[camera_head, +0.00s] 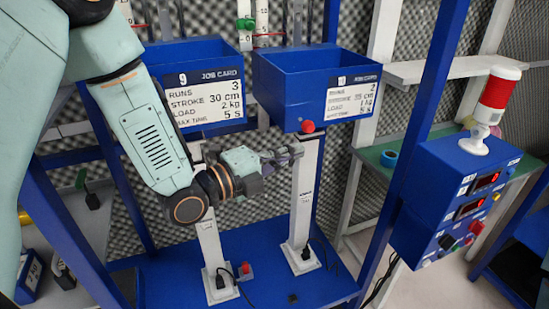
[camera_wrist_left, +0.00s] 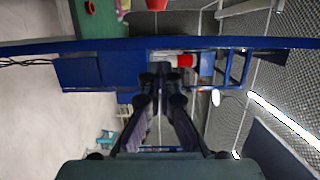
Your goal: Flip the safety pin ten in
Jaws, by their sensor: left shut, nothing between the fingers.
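The station with the job card marked 10 (camera_head: 354,97) is at the right, a blue bin on a white post (camera_head: 304,190). A red round knob (camera_head: 307,126), perhaps the safety pin, sits at the top of that post under the bin. My left gripper (camera_head: 297,152) is shut and empty, just below the knob and beside or in front of the post; I cannot tell if it touches. In the left wrist view, its fingers (camera_wrist_left: 161,78) meet at the tips. The pin is not clear there. My right gripper is not in view.
A second blue bin with job card 9 (camera_head: 205,98) stands left, above another white post (camera_head: 210,250). A blue frame upright (camera_head: 420,110) and a control box (camera_head: 455,200) with a red beacon (camera_head: 498,88) are at the right. The blue base (camera_head: 270,270) lies below.

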